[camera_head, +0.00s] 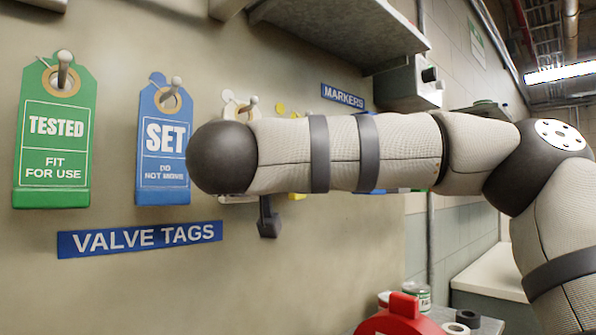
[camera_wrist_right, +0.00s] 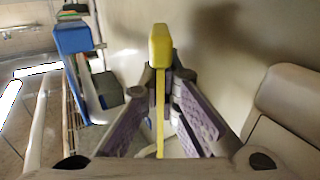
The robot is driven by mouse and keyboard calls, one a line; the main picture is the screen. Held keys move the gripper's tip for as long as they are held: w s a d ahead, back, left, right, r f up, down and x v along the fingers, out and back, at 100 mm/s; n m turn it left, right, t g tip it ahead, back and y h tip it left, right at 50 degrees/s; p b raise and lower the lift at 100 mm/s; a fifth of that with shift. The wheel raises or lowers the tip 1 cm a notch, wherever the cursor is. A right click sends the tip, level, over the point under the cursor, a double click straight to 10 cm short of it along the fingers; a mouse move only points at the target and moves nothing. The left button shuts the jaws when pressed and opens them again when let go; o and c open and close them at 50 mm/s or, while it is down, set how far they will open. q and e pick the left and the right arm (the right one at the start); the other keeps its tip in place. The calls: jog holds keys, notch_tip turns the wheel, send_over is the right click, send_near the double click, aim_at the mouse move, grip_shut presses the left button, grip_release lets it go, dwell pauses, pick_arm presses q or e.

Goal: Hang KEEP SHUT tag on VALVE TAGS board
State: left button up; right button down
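The VALVE TAGS label (camera_head: 140,239) is on the wall board (camera_head: 130,290). Above it a green TESTED tag (camera_head: 55,135) and a blue SET tag (camera_head: 163,140) hang on pegs. A third, pale tag (camera_head: 229,105) at a peg is mostly hidden by my arm. No KEEP SHUT lettering is readable. In the right wrist view my right gripper (camera_wrist_right: 167,79) has its fingers close on both sides of a yellow tag (camera_wrist_right: 160,115), seen edge-on, and appears shut on it. Yellow parts (camera_head: 296,195) show around my arm in the head view. My left gripper is not in view.
A blue MARKERS label (camera_head: 343,96) and a grey shelf (camera_head: 345,30) are on the upper wall. A red object (camera_head: 402,314), a can and tape rolls (camera_head: 467,319) are below right. Board below VALVE TAGS is bare.

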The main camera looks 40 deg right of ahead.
jog(key=shift+s+a+r, duration=0.1)
jog(key=shift+s+r, duration=0.05)
jog(key=shift+s, duration=0.05)
jog(key=c, duration=1.7)
grip_release()
jog(key=v, duration=0.7)
jog(key=shift+s+a, duration=0.1)
jog(key=shift+a, duration=0.1)
